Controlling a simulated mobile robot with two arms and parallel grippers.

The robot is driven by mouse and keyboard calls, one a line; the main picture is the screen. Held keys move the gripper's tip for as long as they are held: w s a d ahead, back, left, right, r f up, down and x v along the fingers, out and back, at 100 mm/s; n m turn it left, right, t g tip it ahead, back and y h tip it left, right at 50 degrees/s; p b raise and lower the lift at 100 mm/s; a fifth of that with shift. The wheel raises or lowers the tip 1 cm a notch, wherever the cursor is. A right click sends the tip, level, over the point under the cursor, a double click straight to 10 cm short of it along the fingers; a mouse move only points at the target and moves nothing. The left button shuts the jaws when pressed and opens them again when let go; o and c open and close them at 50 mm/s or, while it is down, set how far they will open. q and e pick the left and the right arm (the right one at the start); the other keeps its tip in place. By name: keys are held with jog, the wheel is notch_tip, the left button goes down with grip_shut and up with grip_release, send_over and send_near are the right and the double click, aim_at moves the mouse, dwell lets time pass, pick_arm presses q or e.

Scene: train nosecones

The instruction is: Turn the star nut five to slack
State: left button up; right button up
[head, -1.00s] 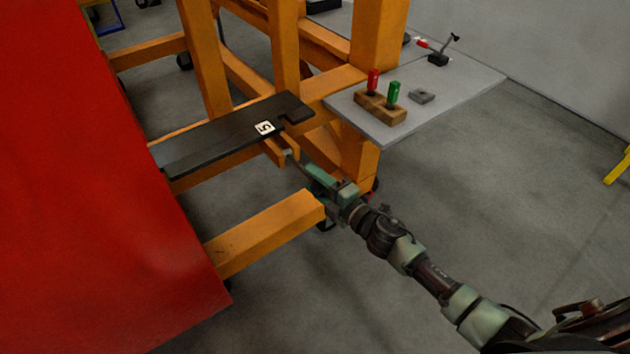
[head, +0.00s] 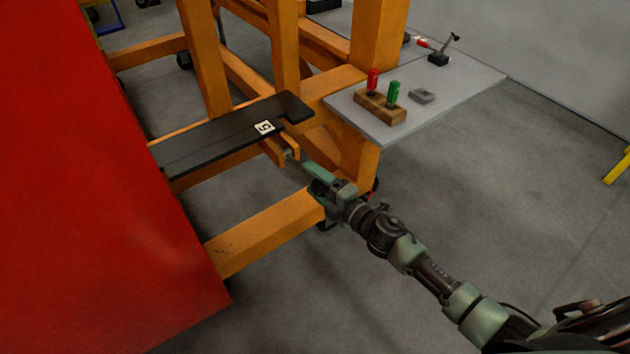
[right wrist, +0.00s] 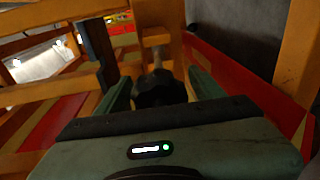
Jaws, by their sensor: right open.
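The star nut (right wrist: 158,90) is a dark lobed knob on a pale shaft in the right wrist view. It lies between the two green fingers of my right gripper (right wrist: 160,84), which stand apart on either side of it; whether they touch it cannot be told. In the head view my right gripper (head: 312,170) is at the orange bracket (head: 281,150) under the dark board. A white label reading 5 (head: 264,127) is on the board (head: 215,135) above it. The nut itself is mostly hidden in the head view. My left gripper is not in view.
A grey shelf (head: 450,100) at right holds a wooden block (head: 380,110) with red and green handles. An orange beam (head: 265,232) runs below the gripper, and a large red panel (head: 90,200) fills the left. The floor at right is open.

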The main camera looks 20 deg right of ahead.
jog(key=b+v, duration=0.1)
jog(key=v, duration=0.6)
jog(key=shift+s+d, duration=0.15)
jog(key=shift+s, duration=0.25)
